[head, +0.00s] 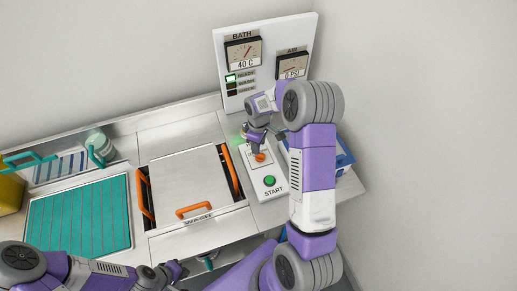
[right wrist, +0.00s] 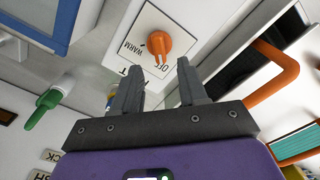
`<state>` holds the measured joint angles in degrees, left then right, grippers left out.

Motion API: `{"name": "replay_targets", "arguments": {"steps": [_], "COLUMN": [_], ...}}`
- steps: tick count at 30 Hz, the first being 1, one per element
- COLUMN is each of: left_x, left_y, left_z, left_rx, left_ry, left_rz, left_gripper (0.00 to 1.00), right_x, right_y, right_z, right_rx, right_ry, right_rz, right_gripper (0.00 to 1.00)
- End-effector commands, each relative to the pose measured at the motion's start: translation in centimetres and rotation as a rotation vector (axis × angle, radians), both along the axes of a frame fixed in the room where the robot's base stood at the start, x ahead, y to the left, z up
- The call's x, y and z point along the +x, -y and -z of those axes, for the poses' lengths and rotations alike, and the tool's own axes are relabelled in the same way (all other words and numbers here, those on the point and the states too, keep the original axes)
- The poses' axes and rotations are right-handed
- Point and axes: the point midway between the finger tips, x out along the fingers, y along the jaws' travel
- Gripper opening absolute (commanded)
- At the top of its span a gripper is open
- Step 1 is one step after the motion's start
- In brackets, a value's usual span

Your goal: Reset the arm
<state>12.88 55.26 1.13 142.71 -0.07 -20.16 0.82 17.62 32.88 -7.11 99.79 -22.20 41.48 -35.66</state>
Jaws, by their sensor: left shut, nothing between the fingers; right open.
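My right arm reaches over the control panel from the right. My right gripper (head: 256,142) is open and empty above the orange knob (head: 260,158). In the right wrist view its two fingers (right wrist: 157,75) are apart, and the orange knob (right wrist: 158,45), beside WARM and OFF labels, shows just beyond their tips, apparently not between them. My left gripper (head: 176,270) is shut and empty, low in front of the bench's near edge, below the WASH lid. Part of the knob's plate is hidden by my right gripper in the head view.
A green START button (head: 270,181) is near the knob. A steel lid (head: 186,182) with orange handles lies left of it. The gauge board (head: 262,60) stands behind, with BATH at 40 C. A blue bin (head: 344,158) is partly behind my right arm. A teal mat (head: 80,215) lies left.

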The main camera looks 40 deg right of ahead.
Motion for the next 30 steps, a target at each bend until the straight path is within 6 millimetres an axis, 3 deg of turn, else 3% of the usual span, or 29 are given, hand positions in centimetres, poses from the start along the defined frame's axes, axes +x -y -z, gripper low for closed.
{"name": "replay_targets", "arguments": {"steps": [3,7,24,30], "left_x": [0.0,0.0,0.0,0.0], "left_y": [0.0,0.0,0.0,0.0], "left_z": [-0.2,-0.3,-0.4,-3.3], "left_rx": [0.0,0.0,0.0,0.0], "left_ry": [0.0,0.0,0.0,0.0], "left_rz": [0.0,0.0,0.0,0.0], "left_gripper": [0.0,0.0,0.0,0.0], "right_x": [0.1,0.0,0.0,0.0], "right_y": [0.0,0.0,0.0,0.0], "right_z": [-1.8,-2.6,-2.8,-5.7], "right_rx": [-0.001,-0.001,0.0,0.0], "right_ry": [0.003,0.0,0.0,0.0], "right_rz": [-0.001,-0.001,-0.001,-0.001], "right_gripper": [0.43,0.43,0.43,0.43]}}
